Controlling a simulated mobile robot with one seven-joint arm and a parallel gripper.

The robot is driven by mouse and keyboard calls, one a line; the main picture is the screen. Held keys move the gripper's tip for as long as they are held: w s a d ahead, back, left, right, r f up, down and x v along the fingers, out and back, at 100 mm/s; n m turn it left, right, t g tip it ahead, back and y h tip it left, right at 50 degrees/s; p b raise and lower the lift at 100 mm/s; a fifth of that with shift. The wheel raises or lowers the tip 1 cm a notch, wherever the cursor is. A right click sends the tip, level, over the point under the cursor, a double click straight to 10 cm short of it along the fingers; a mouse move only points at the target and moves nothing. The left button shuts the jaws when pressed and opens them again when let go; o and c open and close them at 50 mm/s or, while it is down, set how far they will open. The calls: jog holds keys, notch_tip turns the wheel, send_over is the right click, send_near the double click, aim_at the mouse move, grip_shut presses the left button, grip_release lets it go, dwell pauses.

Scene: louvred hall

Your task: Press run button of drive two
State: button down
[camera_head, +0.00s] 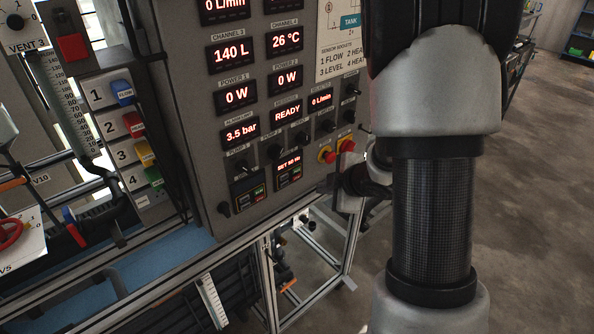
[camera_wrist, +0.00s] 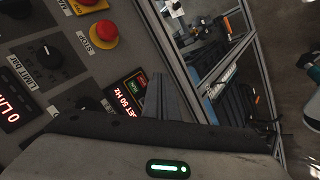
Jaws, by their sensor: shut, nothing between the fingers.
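The grey control panel (camera_head: 222,130) fills the left and middle of the head view. The drive with the red "SET 50 Hz" display (camera_head: 288,165) sits low on it, with small green and red keys (camera_head: 292,175) below the display. In the wrist view this drive (camera_wrist: 126,105) is tilted and partly hidden by my gripper; a green key (camera_wrist: 137,81) shows near its end. My gripper (camera_wrist: 165,95) is shut and empty, its fingertips close beside the drive; contact cannot be told. In the head view my wrist is at the panel's right edge, partly hidden by my arm.
A similar drive (camera_head: 249,192) is at lower left of this one. Red stop buttons (camera_wrist: 103,34) and knobs (camera_wrist: 47,52) stick out from the panel nearby. An aluminium frame (camera_head: 330,240) stands below. Open floor (camera_head: 540,210) lies to the right.

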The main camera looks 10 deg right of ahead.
jog(key=w+a, duration=0.3)
jog(key=w, duration=0.2)
jog(key=shift+w+p, duration=0.25)
jog(key=shift+p, duration=0.05)
jog(key=shift+a, duration=0.15)
dwell(1.7)
jog(key=shift+w+a, duration=0.2)
jog(key=shift+w, duration=0.2)
jog(key=shift+w+a, duration=0.15)
jog(key=shift+w, duration=0.15)
dwell(0.6)
jog(key=shift+s, duration=0.15)
jog(key=shift+s+d, duration=0.35)
jog(key=shift+s, duration=0.2)
jog(key=s, duration=0.1)
jog(key=s+d, duration=0.1)
jog(key=s, duration=0.1)
jog(key=s+d, duration=0.1)
jog(key=shift+s+d, duration=0.15)
jog(key=shift+d, duration=0.1)
dwell(0.4)
